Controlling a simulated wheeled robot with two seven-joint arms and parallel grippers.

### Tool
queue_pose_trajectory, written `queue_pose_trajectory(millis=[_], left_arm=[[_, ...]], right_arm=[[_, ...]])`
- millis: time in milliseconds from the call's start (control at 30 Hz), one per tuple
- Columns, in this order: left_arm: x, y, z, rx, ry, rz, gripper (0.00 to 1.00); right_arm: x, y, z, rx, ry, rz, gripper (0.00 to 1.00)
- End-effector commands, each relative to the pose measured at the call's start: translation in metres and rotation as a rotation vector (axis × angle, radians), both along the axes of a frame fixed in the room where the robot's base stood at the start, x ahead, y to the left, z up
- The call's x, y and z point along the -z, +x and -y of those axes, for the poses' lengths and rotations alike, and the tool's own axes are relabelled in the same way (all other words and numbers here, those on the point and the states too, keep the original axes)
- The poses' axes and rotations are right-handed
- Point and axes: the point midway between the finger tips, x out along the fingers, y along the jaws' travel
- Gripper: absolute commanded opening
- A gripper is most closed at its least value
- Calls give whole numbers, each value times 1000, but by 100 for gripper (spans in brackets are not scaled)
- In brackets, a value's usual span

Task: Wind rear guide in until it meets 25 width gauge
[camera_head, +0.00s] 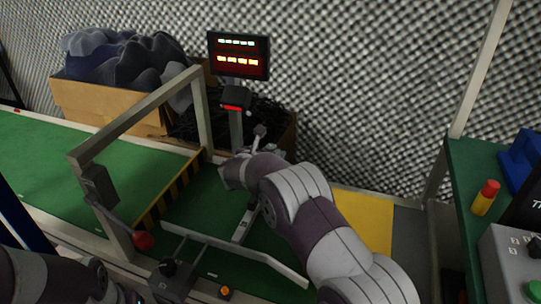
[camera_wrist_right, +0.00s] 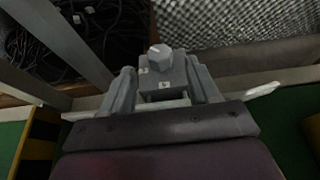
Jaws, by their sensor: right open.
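In the right wrist view my right gripper (camera_wrist_right: 163,92) is open, its two grey fingers on either side of a grey block (camera_wrist_right: 160,82) topped by a pale knob (camera_wrist_right: 158,57); whether they touch it I cannot tell. In the head view this gripper (camera_head: 264,150) is at the belt's far side, largely hidden by my own arm, below a small grey knob (camera_head: 260,131). The rear guide is not clearly visible behind my arm. A grey bar with small pale marks (camera_head: 243,226), perhaps the width gauge, lies on the green belt. My left arm shows at bottom left; its gripper is not visible.
A long grey rail (camera_head: 245,250) crosses the belt in front. A grey gate frame (camera_head: 135,115) with a red-knobbed lever (camera_head: 142,241) stands left. A green side table (camera_head: 465,195) stands right.

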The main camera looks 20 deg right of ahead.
Motion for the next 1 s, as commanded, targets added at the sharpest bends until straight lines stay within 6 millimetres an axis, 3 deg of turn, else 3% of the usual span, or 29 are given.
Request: queue_pose_trajectory(millis=[33, 200, 567, 600, 767, 1000], left_arm=[[9, 0, 0, 0, 0, 0, 51], [15, 0, 0, 0, 0, 0, 51], [16, 0, 0, 0, 0, 0, 51], [16, 0, 0, 0, 0, 0, 51], [16, 0, 0, 0, 0, 0, 51], [20, 0, 0, 0, 0, 0, 51]], right_arm=[[10, 9, 6, 1, 0, 0, 61], [17, 31, 20, -1, 0, 0, 61], [18, 38, 25, -3, -1, -1, 61], [18, 38, 25, -3, -1, -1, 58], [18, 38, 25, -3, 0, -1, 6], [20, 38, 25, -14, -2, -1, 5]])
